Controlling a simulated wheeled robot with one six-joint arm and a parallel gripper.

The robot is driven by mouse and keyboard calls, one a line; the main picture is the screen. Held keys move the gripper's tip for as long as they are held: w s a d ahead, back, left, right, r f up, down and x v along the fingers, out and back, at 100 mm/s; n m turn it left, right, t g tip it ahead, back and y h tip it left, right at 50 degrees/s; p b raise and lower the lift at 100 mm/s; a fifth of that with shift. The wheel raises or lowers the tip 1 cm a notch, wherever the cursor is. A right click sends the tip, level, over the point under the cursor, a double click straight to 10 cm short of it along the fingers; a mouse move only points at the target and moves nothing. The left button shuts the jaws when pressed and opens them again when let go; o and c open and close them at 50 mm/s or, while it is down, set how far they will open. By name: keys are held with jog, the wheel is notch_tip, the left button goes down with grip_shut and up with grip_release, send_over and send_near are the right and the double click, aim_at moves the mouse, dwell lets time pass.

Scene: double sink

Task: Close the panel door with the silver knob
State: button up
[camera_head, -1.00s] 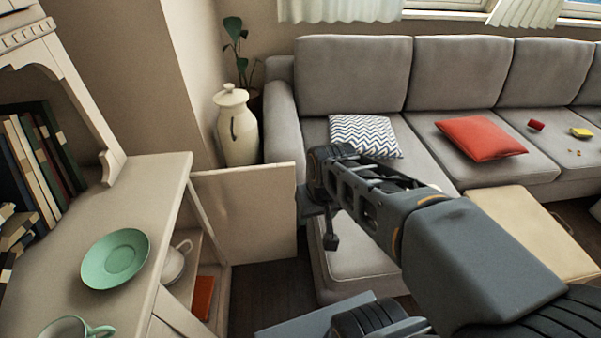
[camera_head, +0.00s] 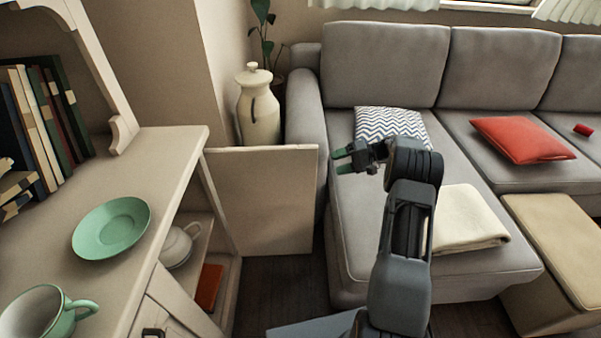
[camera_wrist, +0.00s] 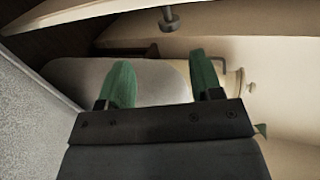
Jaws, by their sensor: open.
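The panel door (camera_head: 262,200) is a cream panel standing open at the right end of the cabinet in the head view. Its knob does not show there. In the wrist view a grey metallic knob (camera_wrist: 169,20) sticks out from a pale panel edge at the top, beyond my fingertips. My gripper (camera_head: 342,160) is open and empty, just right of the door's upper free edge, with its green fingers pointing left. The fingers also show in the wrist view (camera_wrist: 162,75), apart from the knob. I cannot tell the exact gap to the door.
The cabinet (camera_head: 170,150) holds a green plate (camera_head: 110,228), a cup (camera_head: 40,312) and, inside, a white teapot (camera_head: 178,246) and a red book (camera_head: 208,287). A cream vase (camera_head: 258,110) stands behind the door. The grey sofa (camera_head: 350,240) is close on the right.

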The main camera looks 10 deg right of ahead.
aim_at(301, 169)
jog(key=shift+n+y, duration=0.3)
jog(key=shift+y, duration=0.1)
jog(key=b+x, duration=0.1)
jog(key=x, duration=0.3)
jog(key=b+x, duration=0.1)
jog(key=x, duration=0.4)
jog(key=w+b+x, duration=0.1)
jog(key=x, duration=0.3)
jog(key=shift+a+r, duration=0.2)
jog(key=shift+a, duration=0.05)
grip_shut()
